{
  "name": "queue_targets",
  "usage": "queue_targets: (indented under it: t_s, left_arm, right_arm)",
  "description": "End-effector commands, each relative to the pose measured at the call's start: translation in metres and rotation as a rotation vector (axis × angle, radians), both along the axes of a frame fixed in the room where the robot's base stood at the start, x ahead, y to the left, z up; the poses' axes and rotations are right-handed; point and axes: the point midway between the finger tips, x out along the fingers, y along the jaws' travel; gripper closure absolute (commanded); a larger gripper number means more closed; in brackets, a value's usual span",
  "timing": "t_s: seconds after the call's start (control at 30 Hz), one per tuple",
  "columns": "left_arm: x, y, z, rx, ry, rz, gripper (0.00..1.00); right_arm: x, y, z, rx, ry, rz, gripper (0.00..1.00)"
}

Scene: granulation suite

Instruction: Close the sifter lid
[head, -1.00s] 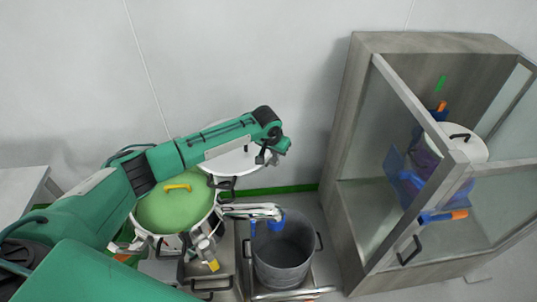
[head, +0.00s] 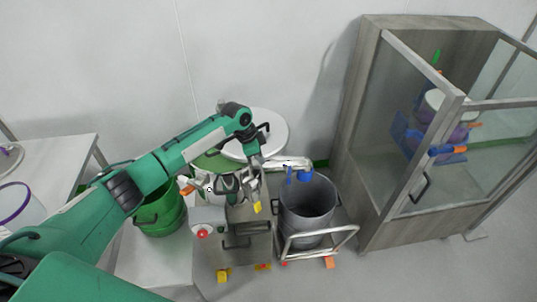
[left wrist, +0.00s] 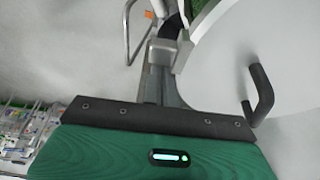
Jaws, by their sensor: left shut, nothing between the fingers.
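The sifter's white round lid (head: 275,135) stands open behind the sifter body (head: 225,188), by the wall. A black handle is on the lid, and it shows clearly in the left wrist view (left wrist: 261,92). The lid's pale face (left wrist: 235,65) fills the right of that view. Part of the green sifter top (head: 207,161) shows under my arm. My left gripper (head: 256,166) is shut and empty, in front of the lid and over the sifter. In the left wrist view its fingers (left wrist: 168,45) are beside the lid's edge, left of the handle; contact cannot be told. My right gripper is out of view.
A grey drum (head: 307,208) stands on a cart (head: 322,238) right of the sifter, below a white spout (head: 285,163). A green bucket (head: 160,214) is at left. A glass-door cabinet (head: 375,150) stands at right, and a pale table (head: 62,165) at far left.

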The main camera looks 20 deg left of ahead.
Motion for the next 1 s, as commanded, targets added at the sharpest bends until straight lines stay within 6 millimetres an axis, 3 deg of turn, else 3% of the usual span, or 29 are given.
queue_targets:
  t_s: [0.3, 0.6, 0.8, 1.0]
  left_arm:
    - [-0.054, 0.078, -0.001, 0.005, 0.003, -0.280, 1.00]
    - [-0.083, 0.141, -0.002, 0.005, 0.001, -0.458, 1.00]
    - [-0.090, 0.164, -0.001, 0.004, 0.000, -0.457, 1.00]
    - [-0.092, 0.174, -0.001, 0.003, -0.001, -0.457, 1.00]
  right_arm:
    - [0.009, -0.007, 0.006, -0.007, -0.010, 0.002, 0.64]
    - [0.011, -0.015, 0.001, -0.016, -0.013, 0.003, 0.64]
    - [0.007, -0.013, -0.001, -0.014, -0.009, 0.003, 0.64]
    - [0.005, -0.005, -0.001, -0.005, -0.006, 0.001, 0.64]
